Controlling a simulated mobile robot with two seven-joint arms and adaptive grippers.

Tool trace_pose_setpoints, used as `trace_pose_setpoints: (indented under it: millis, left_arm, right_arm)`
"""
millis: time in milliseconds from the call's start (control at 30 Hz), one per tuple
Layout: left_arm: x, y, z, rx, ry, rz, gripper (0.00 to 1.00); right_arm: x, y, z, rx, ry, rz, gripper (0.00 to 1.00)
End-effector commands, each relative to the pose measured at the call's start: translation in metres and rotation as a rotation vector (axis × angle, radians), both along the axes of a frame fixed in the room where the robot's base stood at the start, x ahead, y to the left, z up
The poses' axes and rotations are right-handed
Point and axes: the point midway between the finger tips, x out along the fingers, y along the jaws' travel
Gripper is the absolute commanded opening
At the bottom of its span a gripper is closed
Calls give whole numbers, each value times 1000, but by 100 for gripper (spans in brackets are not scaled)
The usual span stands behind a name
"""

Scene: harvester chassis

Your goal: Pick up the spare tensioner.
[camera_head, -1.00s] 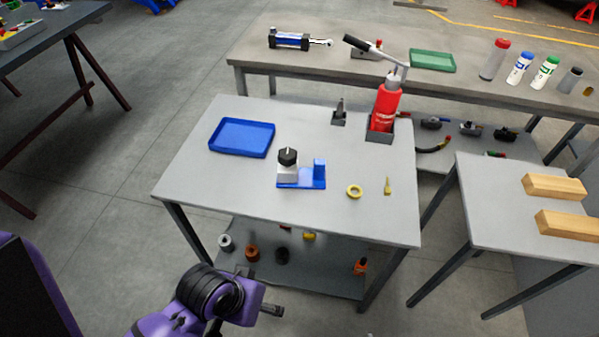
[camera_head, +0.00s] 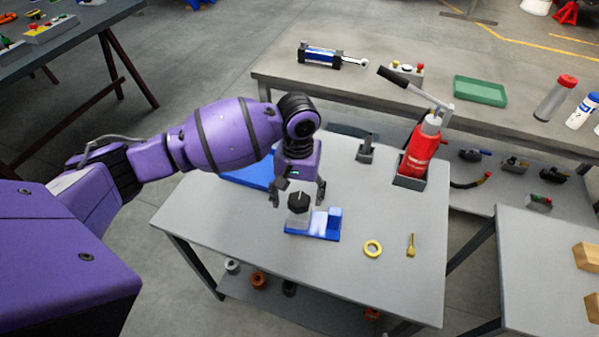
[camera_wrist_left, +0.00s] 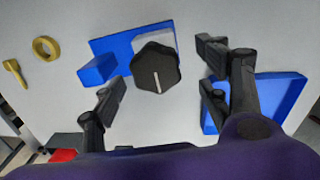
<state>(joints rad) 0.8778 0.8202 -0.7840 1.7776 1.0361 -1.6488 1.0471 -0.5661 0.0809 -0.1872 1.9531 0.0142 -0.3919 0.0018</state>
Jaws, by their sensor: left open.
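What looks like the spare tensioner, a light grey block with a black hexagonal knob (camera_head: 299,203), stands upright on a blue holder (camera_head: 328,232) on the grey table (camera_head: 210,222). My left gripper (camera_head: 298,193) points down just above it, fingers spread to either side of the knob. In the left wrist view, the knob (camera_wrist_left: 156,68) lies between and slightly beyond the two open fingertips (camera_wrist_left: 160,88), and no contact shows. The wrist view shows the blue holder (camera_wrist_left: 98,70) to the left. The grey block is mostly hidden under the knob there. My right gripper is out of view.
A blue tray (camera_head: 240,172) lies behind my left wrist, partly hidden. A yellow ring (camera_head: 372,248) and small yellow part (camera_head: 411,246) lie to the right. A red bottle-shaped pump (camera_head: 420,152) stands at the back right. The table's front left is clear.

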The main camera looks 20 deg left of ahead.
Motion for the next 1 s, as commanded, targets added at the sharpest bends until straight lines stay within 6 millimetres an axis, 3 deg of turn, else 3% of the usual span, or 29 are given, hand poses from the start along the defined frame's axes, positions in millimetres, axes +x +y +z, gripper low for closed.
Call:
trace_pose_setpoints:
  millis: [333,600,900,1000]
  left_arm:
    - [2,-2,-33,1,-1,1,69]
    - [3,-3,-71,1,-2,0,69]
    - [3,-4,-75,0,-5,-1,69]
    - [3,-4,-75,1,-5,-1,56]
  right_arm:
    - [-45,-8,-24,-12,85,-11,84]
    - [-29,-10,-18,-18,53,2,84]
    - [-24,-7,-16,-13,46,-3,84]
    - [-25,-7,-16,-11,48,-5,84]
